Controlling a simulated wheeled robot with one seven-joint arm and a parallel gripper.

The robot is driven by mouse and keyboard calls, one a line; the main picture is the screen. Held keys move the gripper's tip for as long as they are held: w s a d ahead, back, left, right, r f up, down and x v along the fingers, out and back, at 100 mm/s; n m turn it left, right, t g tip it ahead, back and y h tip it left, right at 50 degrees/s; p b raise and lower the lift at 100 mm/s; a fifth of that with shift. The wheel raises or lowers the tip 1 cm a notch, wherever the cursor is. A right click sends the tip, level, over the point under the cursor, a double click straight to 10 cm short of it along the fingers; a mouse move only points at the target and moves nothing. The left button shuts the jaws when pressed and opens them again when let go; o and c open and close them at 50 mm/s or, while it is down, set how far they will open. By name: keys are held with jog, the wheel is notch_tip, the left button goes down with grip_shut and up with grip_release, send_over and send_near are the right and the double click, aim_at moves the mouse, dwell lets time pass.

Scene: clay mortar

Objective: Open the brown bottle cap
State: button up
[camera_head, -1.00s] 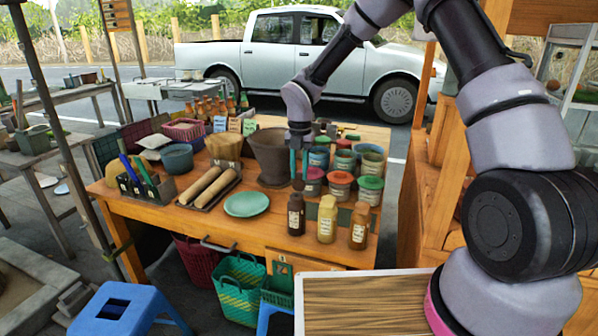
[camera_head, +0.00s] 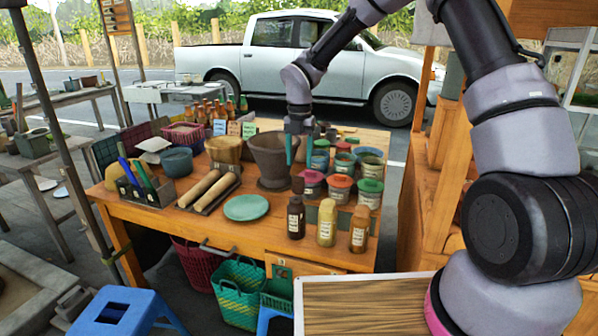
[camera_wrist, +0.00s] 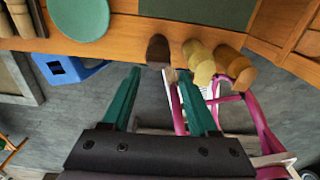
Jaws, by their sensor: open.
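A dark brown bottle (camera_head: 296,217) with a brown cap (camera_head: 297,185) stands upright near the table's front edge. The cap sits on top of the bottle. In the wrist view the dark bottle (camera_wrist: 158,50) shows just beyond the fingertips, between their lines. My gripper (camera_head: 299,162) is open and empty, its teal fingers pointing down above the cap with a gap between. In the wrist view both fingers of my gripper (camera_wrist: 159,72) are apart with nothing between them.
A yellow bottle (camera_head: 327,223) and an orange-brown bottle (camera_head: 359,230) stand close to the right. Lidded jars (camera_head: 340,188) and a large pot (camera_head: 268,158) stand behind. A green plate (camera_head: 246,207) lies to the left on the wooden table (camera_head: 160,215).

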notch_tip(320, 180, up, 5)
jog(key=shift+w+r, duration=0.1)
dwell(0.3)
jog(key=s+d+r+m+t, duration=0.2)
jog(key=s+d+r+m, duration=0.3)
jog(key=d+r+m, duration=0.3)
jog(key=s+d+r+m+t, duration=0.1)
jog(key=s+d+r+m, duration=0.45)
jog(key=r+m, duration=0.3)
jog(key=s+d+r+m+t+y, duration=0.1)
jog(key=s+d+r+m+t, duration=0.1)
jog(key=s+m, duration=0.5)
jog(key=s+d+r+m+t, duration=0.2)
jog(key=s+d+r+m, duration=0.2)
jog(key=m, duration=0.9)
jog(key=s+d, duration=0.3)
jog(key=s, duration=0.1)
jog(key=shift+d+t+y, duration=0.25)
jog(key=shift+t+y, duration=0.05)
jog(key=shift+y, duration=0.1)
